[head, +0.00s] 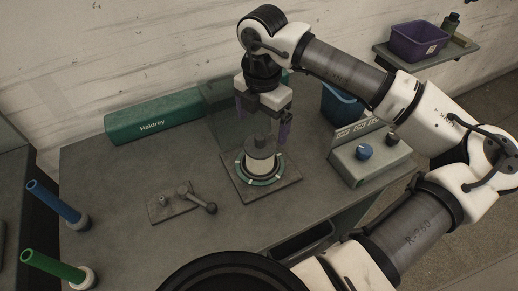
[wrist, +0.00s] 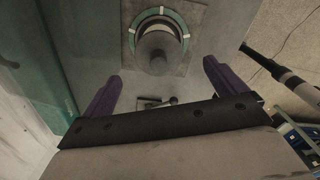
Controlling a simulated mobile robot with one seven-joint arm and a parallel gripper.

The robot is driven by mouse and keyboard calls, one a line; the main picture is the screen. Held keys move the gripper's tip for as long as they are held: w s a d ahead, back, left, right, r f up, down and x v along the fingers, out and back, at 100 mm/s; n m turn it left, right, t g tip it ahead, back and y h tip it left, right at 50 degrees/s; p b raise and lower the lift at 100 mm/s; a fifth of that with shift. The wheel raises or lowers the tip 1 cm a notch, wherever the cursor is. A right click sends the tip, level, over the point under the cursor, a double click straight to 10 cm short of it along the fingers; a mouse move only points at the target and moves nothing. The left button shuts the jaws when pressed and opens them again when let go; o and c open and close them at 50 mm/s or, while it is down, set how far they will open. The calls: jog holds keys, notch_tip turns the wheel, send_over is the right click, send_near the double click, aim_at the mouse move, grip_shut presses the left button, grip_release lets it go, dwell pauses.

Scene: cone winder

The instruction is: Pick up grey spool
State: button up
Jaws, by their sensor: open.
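The grey spool (head: 262,161) stands upright on a round base with a green ring (head: 270,182), set on a square plate on the bench. It has a darker grey top with a knob. My gripper (head: 262,121) is just above it with its purple fingers apart and empty, pointing down. In the wrist view the spool (wrist: 158,48) shows from above, beyond the open fingertips (wrist: 162,70) and not between them. I cannot tell the exact height gap.
A green housing marked Haldrey (head: 155,120) and a clear panel (head: 226,112) lie behind. A control box (head: 365,161) stands right, a lever plate (head: 172,205) left front. A blue tube (head: 55,203) and a green tube (head: 52,267) stick up at the left edge.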

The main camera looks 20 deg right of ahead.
aim_at(261, 136)
notch_tip(261, 136, down, 5)
jog(key=shift+r+p, duration=0.2)
jog(key=shift+p, duration=0.1)
jog(key=shift+a+f+p, duration=0.2)
jog(key=shift+f+p, duration=0.95)
jog(key=shift+f, duration=1.5)
jog(key=c, duration=1.1)
